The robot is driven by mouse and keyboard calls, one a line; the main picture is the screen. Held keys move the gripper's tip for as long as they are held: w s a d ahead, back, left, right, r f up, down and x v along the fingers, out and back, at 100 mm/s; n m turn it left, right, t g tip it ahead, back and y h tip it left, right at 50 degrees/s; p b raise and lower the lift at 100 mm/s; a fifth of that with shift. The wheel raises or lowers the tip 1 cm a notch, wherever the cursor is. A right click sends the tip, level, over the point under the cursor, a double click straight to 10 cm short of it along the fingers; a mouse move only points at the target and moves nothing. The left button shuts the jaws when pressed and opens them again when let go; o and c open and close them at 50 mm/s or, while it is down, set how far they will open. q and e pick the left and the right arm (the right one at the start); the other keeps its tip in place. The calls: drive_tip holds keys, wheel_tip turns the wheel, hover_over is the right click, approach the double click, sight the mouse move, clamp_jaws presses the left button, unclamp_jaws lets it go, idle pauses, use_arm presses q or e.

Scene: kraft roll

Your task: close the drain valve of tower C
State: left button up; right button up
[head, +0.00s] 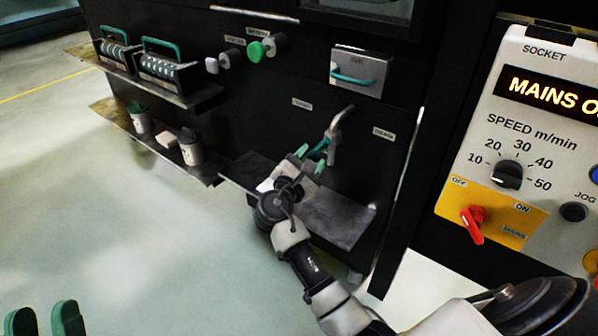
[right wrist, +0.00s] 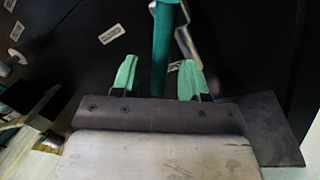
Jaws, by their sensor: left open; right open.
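A grey metal spout or valve (head: 335,135) with a teal handle sticks out from the dark cabinet front in the head view. Its teal handle (right wrist: 165,45) stands upright in the right wrist view, with the grey metal part (right wrist: 187,42) behind it. My right gripper (head: 308,160) is open at the handle. In the right wrist view, the handle's lower end lies between the two green fingertips (right wrist: 157,80), with gaps on both sides; contact is not visible. My left gripper (head: 43,318) is open and empty at the bottom left. No readable label marks tower C.
A metal shelf (head: 345,222) lies below my right gripper. Shelves at left hold teal-handled blocks (head: 168,70) and cups (head: 190,150). A drawer (head: 360,72) is above the valve. A control panel (head: 530,130) with a red switch (head: 473,222) stands at right. Floor at left is clear.

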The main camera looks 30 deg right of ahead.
use_arm(q)
drive_tip(key=f+g, duration=0.1)
drive_tip(key=w+f+g+y+p, duration=0.1)
drive_tip(key=g, duration=0.1)
drive_tip(key=w+f+g, duration=0.1)
drive_tip(key=f, duration=0.1)
drive_tip(key=shift+w+y, duration=0.15)
drive_tip(key=shift+y, duration=0.15)
use_arm(e)
drive_tip(key=v, duration=0.8)
drive_tip(key=shift+a, duration=0.25)
drive_tip(key=shift+s+f, duration=0.1)
drive_tip(key=shift+c, duration=0.3)
